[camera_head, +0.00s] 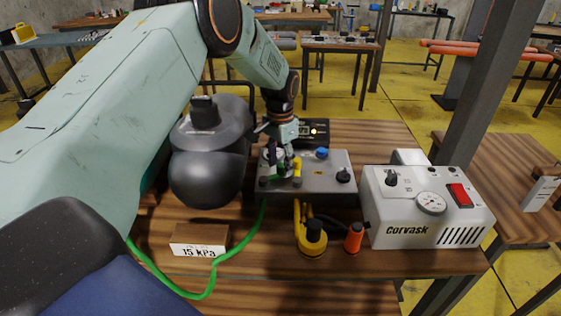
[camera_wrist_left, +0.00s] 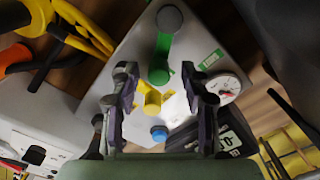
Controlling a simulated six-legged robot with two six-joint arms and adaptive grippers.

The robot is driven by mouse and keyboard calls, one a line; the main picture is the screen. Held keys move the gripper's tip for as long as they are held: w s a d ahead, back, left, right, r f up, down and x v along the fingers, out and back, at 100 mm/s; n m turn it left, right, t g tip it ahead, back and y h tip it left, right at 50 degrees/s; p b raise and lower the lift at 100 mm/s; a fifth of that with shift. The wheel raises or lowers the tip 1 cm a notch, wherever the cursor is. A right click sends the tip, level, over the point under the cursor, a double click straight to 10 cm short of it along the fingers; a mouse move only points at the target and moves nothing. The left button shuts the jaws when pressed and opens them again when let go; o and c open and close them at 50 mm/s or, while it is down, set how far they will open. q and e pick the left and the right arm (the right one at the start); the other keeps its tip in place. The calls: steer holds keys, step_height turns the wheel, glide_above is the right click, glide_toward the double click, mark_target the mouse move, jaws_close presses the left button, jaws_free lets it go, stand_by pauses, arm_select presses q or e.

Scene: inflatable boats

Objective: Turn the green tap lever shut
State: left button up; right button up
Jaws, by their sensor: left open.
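The green tap lever (camera_wrist_left: 164,45) shows in the left wrist view, running up from a green round hub to a grey round knob. In the head view the green lever (camera_head: 280,170) is partly hidden by my left gripper (camera_head: 283,157). In the left wrist view my left gripper (camera_wrist_left: 157,73) is open. Its fingers stand on either side of the yellow tap (camera_wrist_left: 152,101), and the green hub lies near the line between the fingertips. I cannot tell whether a finger touches it. The taps sit on a grey metal box (camera_head: 325,179). My right gripper is not in view.
A blue knob (camera_head: 322,153) is on the box. A white Corvask unit (camera_head: 407,221) stands to the right. A dark grey rounded vessel (camera_head: 205,173) stands left of the gripper. A 15 kPa block (camera_head: 199,246), green hose (camera_head: 203,294) and yellow-black fitting (camera_head: 313,237) lie in front.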

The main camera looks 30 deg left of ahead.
arm_select(q)
steer(key=shift+w+d, duration=0.1)
steer(key=shift+d, duration=0.05)
steer(key=c, duration=0.7)
jaws_close()
